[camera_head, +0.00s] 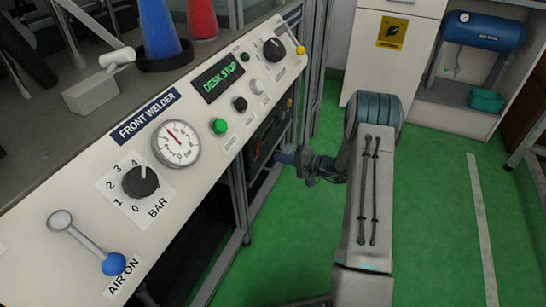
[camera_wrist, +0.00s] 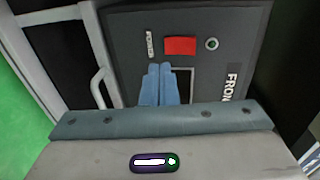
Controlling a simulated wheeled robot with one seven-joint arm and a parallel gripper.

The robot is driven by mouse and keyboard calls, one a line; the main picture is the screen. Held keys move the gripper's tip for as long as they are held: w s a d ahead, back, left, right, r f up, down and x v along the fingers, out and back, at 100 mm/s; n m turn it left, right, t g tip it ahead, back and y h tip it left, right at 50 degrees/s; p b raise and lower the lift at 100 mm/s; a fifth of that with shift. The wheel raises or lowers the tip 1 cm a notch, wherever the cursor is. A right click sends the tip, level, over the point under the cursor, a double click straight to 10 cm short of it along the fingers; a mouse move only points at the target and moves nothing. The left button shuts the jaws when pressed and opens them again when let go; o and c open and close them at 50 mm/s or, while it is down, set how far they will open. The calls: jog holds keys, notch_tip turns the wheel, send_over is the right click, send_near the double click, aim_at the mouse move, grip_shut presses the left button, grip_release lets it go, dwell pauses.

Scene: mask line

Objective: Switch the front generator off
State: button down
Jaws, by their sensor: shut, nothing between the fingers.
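The front generator (camera_head: 266,135) is a dark box under the bench at its right end in the head view. In the wrist view its dark panel (camera_wrist: 222,20) carries a red rectangular switch (camera_wrist: 180,46) and the lettering "FRON", cut off. A small round indicator (camera_wrist: 211,44) with a pale ring and greenish centre sits right of the switch. Whether it is lit, I cannot tell. My gripper (camera_wrist: 160,68) is shut and empty, its blue fingertips just below and left of the switch in the picture. Contact cannot be made out. In the head view my gripper (camera_head: 281,158) points at the generator.
The sloping control panel (camera_head: 110,175) with knobs, a gauge and a blue-knobbed lever runs along the left. A pale frame and handle (camera_wrist: 101,86) stand left of the generator panel. Green floor (camera_head: 430,220) is open at right; a blue tank (camera_head: 484,31) stands behind.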

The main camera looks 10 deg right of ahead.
jog(key=s+d+f+p, duration=0.1)
jog(key=s+d+p, duration=0.1)
jog(key=s+d, duration=0.3)
jog(key=shift+d, duration=0.9)
